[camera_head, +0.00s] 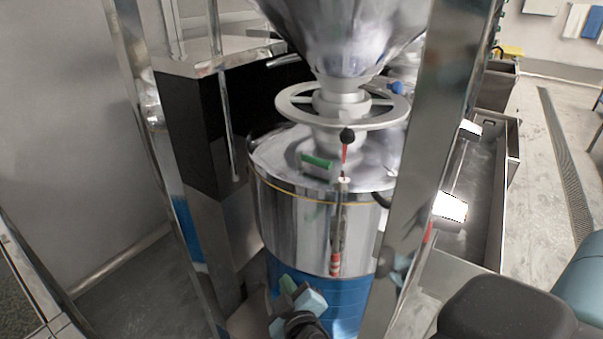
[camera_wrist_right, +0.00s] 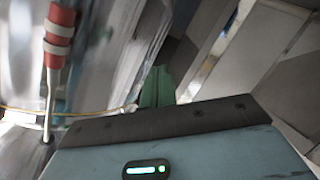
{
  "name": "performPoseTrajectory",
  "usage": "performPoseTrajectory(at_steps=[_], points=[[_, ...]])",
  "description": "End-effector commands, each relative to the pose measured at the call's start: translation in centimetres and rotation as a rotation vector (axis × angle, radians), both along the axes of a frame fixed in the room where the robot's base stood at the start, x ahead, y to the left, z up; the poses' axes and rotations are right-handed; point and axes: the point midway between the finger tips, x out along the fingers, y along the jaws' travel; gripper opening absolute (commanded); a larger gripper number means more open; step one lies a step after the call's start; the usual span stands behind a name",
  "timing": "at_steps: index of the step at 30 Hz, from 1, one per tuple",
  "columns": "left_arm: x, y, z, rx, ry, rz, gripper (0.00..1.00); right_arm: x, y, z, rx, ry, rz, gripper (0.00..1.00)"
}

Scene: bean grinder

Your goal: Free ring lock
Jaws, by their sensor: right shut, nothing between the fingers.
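The ring lock has a thin yellow ring line (camera_head: 290,194) around the silver drum (camera_head: 290,223) near its top edge. A lever with a red-and-white striped handle (camera_head: 336,263) hangs down the drum's front. The same striped handle (camera_wrist_right: 60,38) shows at the upper left of the right wrist view, its rod running to a dark pivot by the yellow ring. My right gripper (camera_head: 299,292) is low in front of the blue lower band, left of and below the handle, shut and empty. Its green fingertips (camera_wrist_right: 158,88) are apart from the handle. My left gripper is out of view.
A handwheel (camera_head: 292,106) and a large metal hopper (camera_head: 345,35) stand above the drum. Steel posts (camera_head: 425,150) rise on both sides. A black-sided cabinet (camera_head: 190,125) is behind left, and a metal trough (camera_head: 480,190) is at right.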

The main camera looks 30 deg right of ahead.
Motion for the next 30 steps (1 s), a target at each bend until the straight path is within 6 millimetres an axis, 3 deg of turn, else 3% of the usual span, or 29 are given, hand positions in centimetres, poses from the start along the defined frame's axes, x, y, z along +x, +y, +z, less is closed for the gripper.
performPoseTrajectory(at_steps=[3,6,12,15,19,30], points=[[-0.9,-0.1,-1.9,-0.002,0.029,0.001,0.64,3.6,-0.8,5.1,-0.102,-0.138,-0.102,0.0],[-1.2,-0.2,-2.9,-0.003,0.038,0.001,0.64,5.3,-1.6,10.3,-0.175,-0.265,-0.204,0.0],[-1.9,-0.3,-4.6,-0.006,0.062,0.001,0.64,5.6,-2.6,19.6,-0.265,-0.493,-0.402,0.0],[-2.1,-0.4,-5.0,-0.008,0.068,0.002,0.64,5.0,-2.8,22.5,-0.286,-0.568,-0.47,0.0],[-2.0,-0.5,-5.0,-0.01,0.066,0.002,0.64,4.4,-2.9,24.4,-0.295,-0.616,-0.514,0.0],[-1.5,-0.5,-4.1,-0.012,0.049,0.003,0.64,5.1,-3.9,25.5,-0.301,-0.624,-0.521,0.0]])
